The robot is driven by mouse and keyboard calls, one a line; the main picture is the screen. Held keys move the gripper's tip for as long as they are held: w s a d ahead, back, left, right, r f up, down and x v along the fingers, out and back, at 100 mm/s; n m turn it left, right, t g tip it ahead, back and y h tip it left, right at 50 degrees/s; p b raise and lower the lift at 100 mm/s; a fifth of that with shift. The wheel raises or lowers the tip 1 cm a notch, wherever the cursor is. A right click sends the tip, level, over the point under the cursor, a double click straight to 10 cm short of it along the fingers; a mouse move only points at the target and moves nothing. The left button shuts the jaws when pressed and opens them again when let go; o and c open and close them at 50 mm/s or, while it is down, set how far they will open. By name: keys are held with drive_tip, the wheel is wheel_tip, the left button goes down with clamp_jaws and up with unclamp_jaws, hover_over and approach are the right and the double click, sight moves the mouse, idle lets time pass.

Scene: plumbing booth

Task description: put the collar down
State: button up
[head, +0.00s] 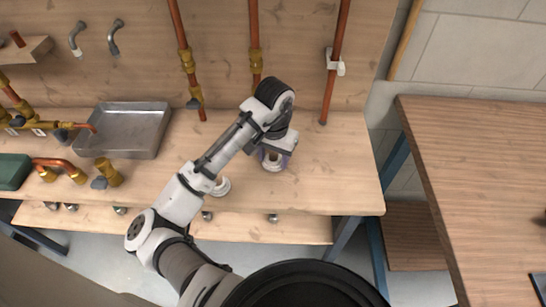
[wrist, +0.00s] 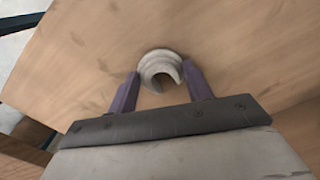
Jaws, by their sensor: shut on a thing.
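The collar is a pale, C-shaped ring with a gap in one side. In the wrist view the collar (wrist: 155,57) sits between the two purple fingers of my gripper (wrist: 163,79), its gap facing the palm. In the head view my gripper (head: 274,155) points down over the right part of the wooden bench (head: 330,180), shut on the collar (head: 273,165). The collar is low over the bench top; I cannot tell whether it touches it. The arm and hand partly hide it in the head view.
A white round fitting (head: 220,187) stands to the left of my gripper. A metal tray (head: 135,118) and brass and copper fittings (head: 105,172) lie further left. Copper pipes (head: 337,60) run down the back panel. Bare bench lies to the right, up to its edge.

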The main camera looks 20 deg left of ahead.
drive_tip(key=shift+f, duration=0.35)
drive_tip(key=shift+f, duration=0.15)
drive_tip(key=o, duration=1)
drive_tip(key=shift+c, duration=0.2)
wheel_tip(320, 180, up, 12)
